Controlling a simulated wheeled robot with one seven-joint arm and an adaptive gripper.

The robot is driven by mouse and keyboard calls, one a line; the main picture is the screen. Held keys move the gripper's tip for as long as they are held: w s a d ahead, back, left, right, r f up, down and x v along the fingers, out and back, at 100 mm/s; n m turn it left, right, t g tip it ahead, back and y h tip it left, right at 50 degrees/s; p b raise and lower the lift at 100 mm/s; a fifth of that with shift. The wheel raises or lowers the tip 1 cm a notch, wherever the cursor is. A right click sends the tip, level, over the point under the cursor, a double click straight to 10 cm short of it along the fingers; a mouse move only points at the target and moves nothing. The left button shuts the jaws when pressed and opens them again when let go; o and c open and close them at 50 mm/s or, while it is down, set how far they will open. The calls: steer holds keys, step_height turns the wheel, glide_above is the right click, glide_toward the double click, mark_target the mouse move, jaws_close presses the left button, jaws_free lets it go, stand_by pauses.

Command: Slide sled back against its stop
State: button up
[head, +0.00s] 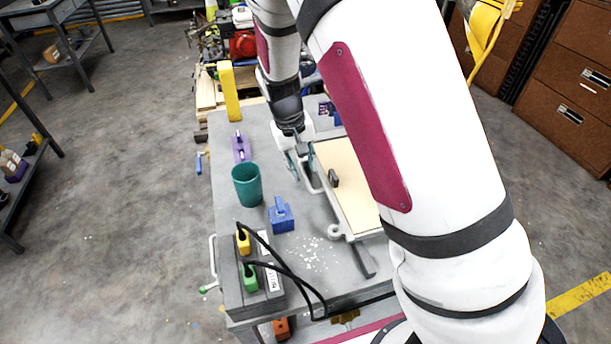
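A beige board in a grey frame (345,187), which looks like the sled, lies on the right part of the grey bench. A small dark knob stands on it near its left side. My gripper (298,168) points down beside the frame's far left edge. Its fingers are small and partly merge with the frame, so I cannot tell whether they are open or touching it. My own arm covers the right side of the board, and I cannot make out a stop.
On the bench (225,187) are a teal cup (247,186), a blue block with a handle (281,215), a purple piece (241,148) and a yellow upright (229,92). White bits (313,253) lie in front. Black cables loop from yellow and green plugs at the near left.

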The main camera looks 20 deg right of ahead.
mark_target(307, 181)
steer(key=shift+d+f, duration=0.25)
steer(key=shift+f, duration=0.9)
steer(key=shift+d+f, duration=0.2)
steer(key=shift+f, duration=0.9)
jaws_close()
